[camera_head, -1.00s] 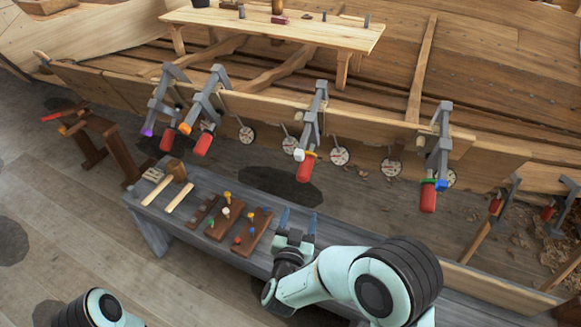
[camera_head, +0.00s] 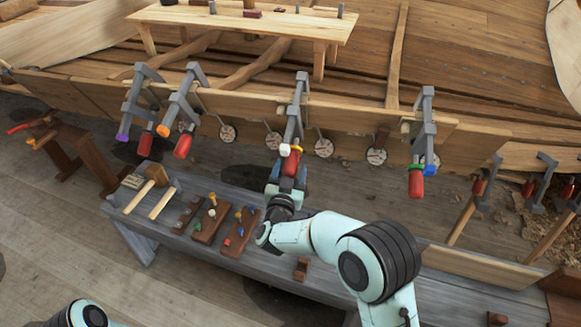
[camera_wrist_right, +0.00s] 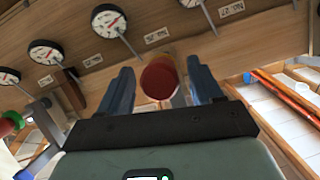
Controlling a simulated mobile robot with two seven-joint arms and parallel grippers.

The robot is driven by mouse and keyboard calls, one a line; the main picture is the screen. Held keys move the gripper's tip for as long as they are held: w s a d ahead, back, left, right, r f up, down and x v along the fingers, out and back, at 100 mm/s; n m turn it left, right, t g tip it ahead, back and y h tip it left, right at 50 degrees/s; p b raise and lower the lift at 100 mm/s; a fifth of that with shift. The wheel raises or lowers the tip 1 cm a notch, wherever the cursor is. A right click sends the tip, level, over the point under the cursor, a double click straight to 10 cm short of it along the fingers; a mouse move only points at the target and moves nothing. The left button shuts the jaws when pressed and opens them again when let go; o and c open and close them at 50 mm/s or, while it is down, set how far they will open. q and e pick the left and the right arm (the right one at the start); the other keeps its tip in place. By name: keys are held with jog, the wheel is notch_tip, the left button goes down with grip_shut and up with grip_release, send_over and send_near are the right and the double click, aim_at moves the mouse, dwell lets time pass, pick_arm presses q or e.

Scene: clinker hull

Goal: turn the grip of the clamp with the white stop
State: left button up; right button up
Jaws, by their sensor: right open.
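The clamp with the white stop (camera_head: 284,149) hangs on the hull's plank edge in the middle of the head view. Its grey frame (camera_head: 297,108) is upright, with a yellow collar (camera_head: 296,148) above the red grip (camera_head: 291,164). My right gripper (camera_head: 288,182) is just below this grip, fingers pointing at it. In the right wrist view, the round end of the red grip (camera_wrist_right: 158,80) shows between the two blue fingers of my open right gripper (camera_wrist_right: 162,82). I cannot tell if they touch it. My left gripper is out of view.
Other clamps flank it: one with a purple stop (camera_head: 122,137), one with an orange stop (camera_head: 163,130) and one with a blue stop (camera_head: 429,170). Round dials (camera_head: 324,148) hang along the plank. A grey bench (camera_head: 180,232) carries mallets and peg boards below.

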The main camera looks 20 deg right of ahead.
jog(key=shift+x, duration=0.75)
jog(key=c, duration=1)
jog(key=shift+f+m+y+b, duration=0.15)
jog(key=shift+m+y+b, duration=0.15)
jog(key=shift+b, duration=0.55)
jog(key=m+t+y+b, duration=0.1)
jog(key=m+b, duration=0.1)
jog(key=b, duration=0.3)
jog(key=shift+m+y+b, duration=0.35)
jog(key=shift+m+y, duration=0.05)
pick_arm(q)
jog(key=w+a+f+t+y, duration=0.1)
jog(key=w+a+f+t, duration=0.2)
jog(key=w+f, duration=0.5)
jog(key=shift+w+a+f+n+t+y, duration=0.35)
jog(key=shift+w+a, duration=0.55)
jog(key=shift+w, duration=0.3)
pick_arm(e)
jog(key=shift+t, duration=0.4)
jog(key=o, duration=1)
